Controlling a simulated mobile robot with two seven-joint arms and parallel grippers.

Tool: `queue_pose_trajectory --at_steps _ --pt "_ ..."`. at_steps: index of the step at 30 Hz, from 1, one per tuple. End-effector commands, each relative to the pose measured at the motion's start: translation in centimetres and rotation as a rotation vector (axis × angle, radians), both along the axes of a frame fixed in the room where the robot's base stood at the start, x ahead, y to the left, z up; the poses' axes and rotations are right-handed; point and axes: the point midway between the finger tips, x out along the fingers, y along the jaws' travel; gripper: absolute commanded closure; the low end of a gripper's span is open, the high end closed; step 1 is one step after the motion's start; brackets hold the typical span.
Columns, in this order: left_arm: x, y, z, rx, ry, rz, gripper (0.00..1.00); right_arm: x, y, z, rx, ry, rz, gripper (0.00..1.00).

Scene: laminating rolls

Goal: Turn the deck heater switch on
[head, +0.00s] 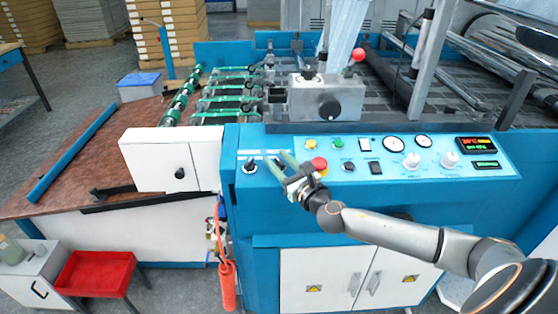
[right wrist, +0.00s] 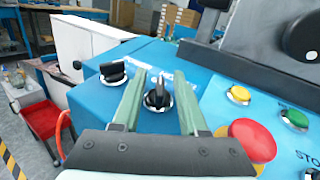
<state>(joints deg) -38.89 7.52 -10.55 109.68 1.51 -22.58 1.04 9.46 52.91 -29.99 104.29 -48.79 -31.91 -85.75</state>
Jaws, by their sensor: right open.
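Two black rotary switches sit on the blue control panel (head: 400,185). One switch (right wrist: 157,97) shows between the fingers of my right gripper (right wrist: 156,80) in the right wrist view. The other switch (right wrist: 113,72) is left of the fingers, and it also shows in the head view (head: 250,166). The labels are too small to read, so I cannot tell which one is the deck heater switch. My right gripper is open, its green fingers either side of the nearer switch; contact cannot be told. In the head view the gripper (head: 277,158) largely hides that switch. My left gripper is not in view.
A red stop button (right wrist: 250,140) is close to the right finger. Yellow (right wrist: 239,95) and green (right wrist: 295,119) buttons lie beyond it. Gauges, white knobs and a lit display (head: 476,144) are farther right. A red tray (head: 95,274) stands at lower left.

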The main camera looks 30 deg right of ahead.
Motion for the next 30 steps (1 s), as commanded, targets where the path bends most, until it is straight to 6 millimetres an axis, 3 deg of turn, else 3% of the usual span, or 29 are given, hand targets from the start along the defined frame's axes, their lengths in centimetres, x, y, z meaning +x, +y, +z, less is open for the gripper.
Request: queue_pose_trajectory --at_steps 2,13,30 --pt "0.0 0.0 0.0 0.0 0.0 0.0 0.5 -0.02 -0.01 -0.01 0.0 0.0 0.0 0.6" --pt "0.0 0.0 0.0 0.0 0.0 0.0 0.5 -0.04 -0.03 0.0 0.0 0.0 -0.001 1.0" --pt "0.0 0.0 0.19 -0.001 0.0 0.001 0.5 -0.04 -0.02 0.06 0.003 -0.002 -0.013 1.0"
